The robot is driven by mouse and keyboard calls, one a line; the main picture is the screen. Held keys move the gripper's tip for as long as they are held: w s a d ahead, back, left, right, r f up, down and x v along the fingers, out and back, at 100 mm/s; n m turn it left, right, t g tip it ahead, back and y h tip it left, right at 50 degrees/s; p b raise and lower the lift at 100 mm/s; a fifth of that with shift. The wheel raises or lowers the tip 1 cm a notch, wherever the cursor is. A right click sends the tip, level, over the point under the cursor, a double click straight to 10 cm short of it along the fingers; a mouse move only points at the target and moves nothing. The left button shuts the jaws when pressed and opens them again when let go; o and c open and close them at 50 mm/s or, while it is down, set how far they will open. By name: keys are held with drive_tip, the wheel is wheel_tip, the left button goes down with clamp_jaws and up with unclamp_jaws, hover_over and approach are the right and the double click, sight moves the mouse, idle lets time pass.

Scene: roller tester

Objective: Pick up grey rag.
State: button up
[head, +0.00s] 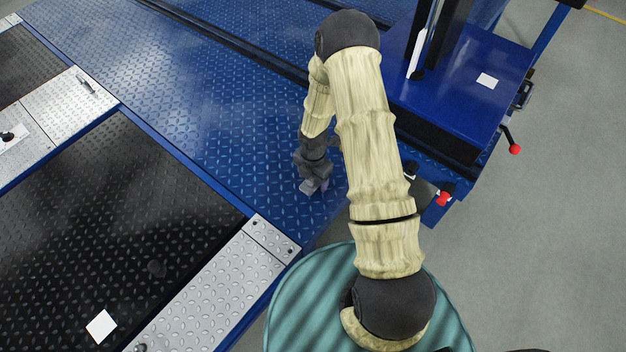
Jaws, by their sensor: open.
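My gripper (314,184) is at the end of my arm, pointing down over the blue diamond-plate deck (215,105) near its front right edge. It is open. A small lighter grey shape shows at its tip, and I cannot tell whether it is a finger or cloth. I cannot clearly make out a grey rag anywhere in this view. My arm hides part of the deck behind and to the right of the gripper.
A blue machine frame (455,95) stands at the right, with red-knobbed levers (514,149) on its side. Black textured plates (110,225) and silver tread plates (215,295) lie at the left. A white square (102,326) lies at lower left. Grey floor (545,240) is clear at right.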

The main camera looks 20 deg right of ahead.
drive_tip(key=c, duration=1.1)
wheel_tip(320, 180, up, 10)
drive_tip(key=p, duration=0.4)
